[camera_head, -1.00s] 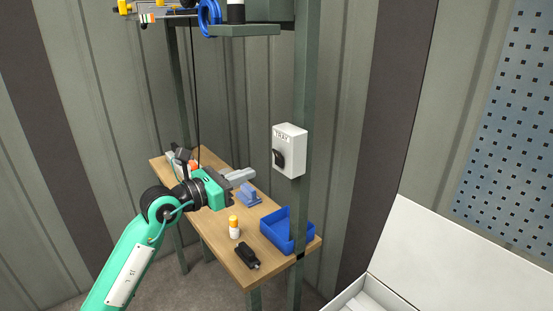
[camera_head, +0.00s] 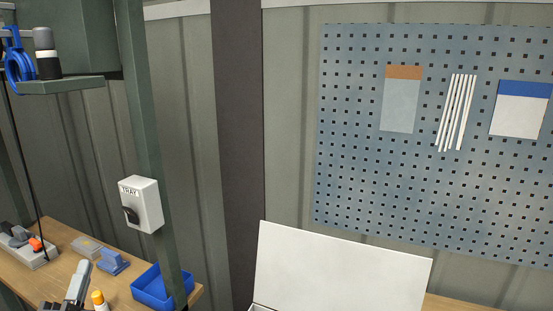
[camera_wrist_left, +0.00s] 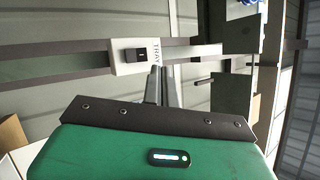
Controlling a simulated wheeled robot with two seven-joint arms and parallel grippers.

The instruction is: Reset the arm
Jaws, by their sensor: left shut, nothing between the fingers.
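My left gripper (camera_head: 80,275) shows at the bottom left of the head view, with its grey fingers pointing up in front of the wooden bench (camera_head: 40,275). In the left wrist view its two fingers (camera_wrist_left: 161,82) are together and hold nothing. They point towards the white box marked TRAY (camera_wrist_left: 128,54), apparently some way off. In the head view this TRAY box (camera_head: 143,205), with a black knob, is mounted on the green post. Most of my left arm is out of the head view. My right gripper is not in view.
A shelf (camera_head: 60,87) is above. A pegboard (camera_head: 350,180) and a white open lid (camera_head: 335,270) are at right.

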